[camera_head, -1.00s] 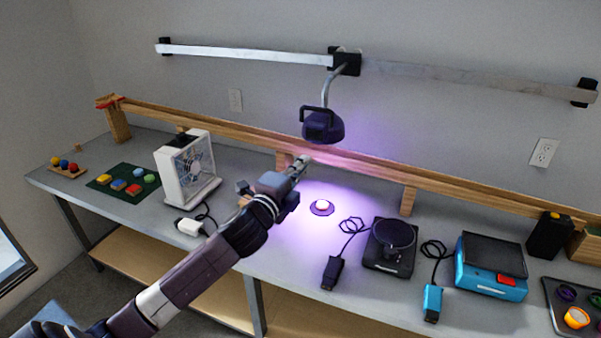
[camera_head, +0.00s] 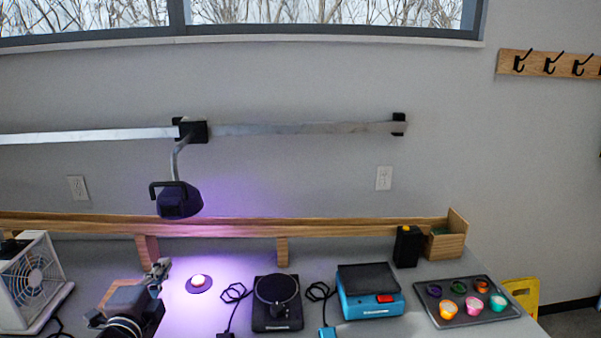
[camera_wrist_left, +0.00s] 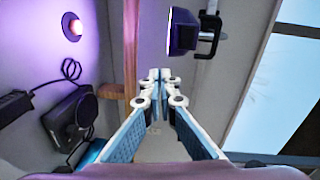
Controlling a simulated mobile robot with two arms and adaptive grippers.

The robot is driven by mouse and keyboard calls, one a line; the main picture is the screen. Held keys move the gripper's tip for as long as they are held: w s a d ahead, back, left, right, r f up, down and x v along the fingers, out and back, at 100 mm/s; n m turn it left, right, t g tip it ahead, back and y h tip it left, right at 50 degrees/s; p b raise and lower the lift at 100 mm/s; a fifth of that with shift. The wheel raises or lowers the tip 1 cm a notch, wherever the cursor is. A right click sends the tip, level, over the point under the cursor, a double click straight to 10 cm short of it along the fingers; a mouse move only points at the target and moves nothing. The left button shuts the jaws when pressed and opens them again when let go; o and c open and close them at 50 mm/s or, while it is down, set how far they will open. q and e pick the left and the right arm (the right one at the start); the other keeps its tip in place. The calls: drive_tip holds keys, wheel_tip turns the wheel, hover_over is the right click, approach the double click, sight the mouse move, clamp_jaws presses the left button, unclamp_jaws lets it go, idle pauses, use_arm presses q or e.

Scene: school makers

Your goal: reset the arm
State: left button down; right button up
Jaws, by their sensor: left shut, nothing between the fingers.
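My left gripper (camera_head: 158,270) is at the lower left in the head view, above the bench near the white fan. In the left wrist view its fingers (camera_wrist_left: 160,76) meet at the tips with nothing between them. It is left of the small white dome on a dark disc (camera_head: 198,282), apart from it, under the purple light. The dome also shows in the left wrist view (camera_wrist_left: 74,27). The dark purple lamp (camera_head: 180,200) hangs above the gripper and shows close by in the wrist view (camera_wrist_left: 184,32). My right gripper is in neither view.
The bench (camera_head: 235,252) holds a white fan (camera_head: 36,272), a black turntable device (camera_head: 277,303), a blue device (camera_head: 368,292) and a dark tray of coloured cups (camera_head: 470,318). A wooden rail (camera_head: 350,229) runs along the back. The air above the bench's right side is clear.

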use_arm(q)
drive_tip(key=s+d+f+n+g, duration=0.4)
drive_tip(key=s+f, duration=0.4)
drive_tip(key=f, duration=0.1)
drive_tip(key=s+d+f+n+g, duration=0.35)
drive_tip(key=s+f, duration=0.35)
drive_tip(key=f, duration=0.3)
drive_tip(key=s+d+f+n+g+h, duration=0.1)
drive_tip(key=s+d+f+n+g, duration=0.25)
drive_tip(key=s, duration=0.65)
drive_tip(key=s+d+f+n+g+h, duration=0.2)
drive_tip(key=s+d+f, duration=0.2)
drive_tip(key=s, duration=0.5)
wheel_tip(320, 180, down, 27)
drive_tip(key=s+g, duration=0.2)
drive_tip(key=s+a+f+b, duration=0.1)
drive_tip(key=s+a+f, duration=0.2)
drive_tip(key=s+f, duration=1.3)
drive_tip(key=shift+s+g+y, duration=0.3)
drive_tip(key=shift+s+g, duration=0.1)
drive_tip(key=shift+s, duration=0.1)
